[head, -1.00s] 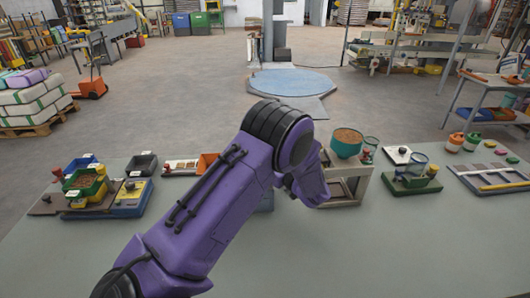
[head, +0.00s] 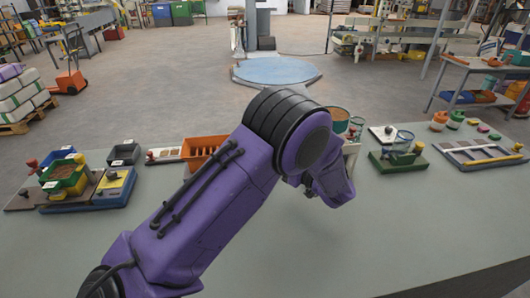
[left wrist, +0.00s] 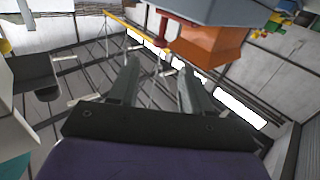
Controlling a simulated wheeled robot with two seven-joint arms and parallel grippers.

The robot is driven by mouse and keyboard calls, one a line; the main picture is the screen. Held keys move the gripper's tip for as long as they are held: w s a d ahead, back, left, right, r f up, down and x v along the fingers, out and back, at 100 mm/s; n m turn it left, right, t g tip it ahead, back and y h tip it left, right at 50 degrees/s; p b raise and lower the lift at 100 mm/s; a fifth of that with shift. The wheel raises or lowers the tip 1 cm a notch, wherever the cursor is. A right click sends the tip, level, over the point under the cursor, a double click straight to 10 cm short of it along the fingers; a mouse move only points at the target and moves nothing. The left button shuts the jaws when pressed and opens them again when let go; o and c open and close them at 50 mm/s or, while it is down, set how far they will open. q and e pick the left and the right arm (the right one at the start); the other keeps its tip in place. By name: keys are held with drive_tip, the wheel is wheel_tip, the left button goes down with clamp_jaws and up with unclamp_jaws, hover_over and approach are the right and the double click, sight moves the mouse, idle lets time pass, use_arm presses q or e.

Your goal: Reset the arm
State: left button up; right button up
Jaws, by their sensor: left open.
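My left arm, purple with black ribbed joints, reaches from the lower left of the head view to above the middle of the table. Its gripper is hidden behind the wrist there. In the left wrist view my left gripper (left wrist: 158,88) has two dark grey fingers spread apart with nothing between them. My right gripper is in neither view.
The grey table (head: 420,235) is bare along its front. At its back stand stacked bins (head: 65,175), an orange tray (head: 203,150), a brown-filled funnel (head: 339,115) partly behind my arm, a green-based holder (head: 398,160) and a framed board (head: 480,153).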

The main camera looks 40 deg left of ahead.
use_arm(q)
drive_tip(key=shift+d, duration=0.1)
drive_tip(key=a+p, duration=0.3)
drive_tip(key=a, duration=0.7)
drive_tip(key=shift+s+a+p, duration=0.1)
drive_tip(key=shift+a+p, duration=0.2)
drive_tip(key=shift+a, duration=0.1)
drive_tip(key=shift+d+m+t, duration=0.15)
drive_tip(key=shift+m+t, duration=0.15)
drive_tip(key=shift+t, duration=0.2)
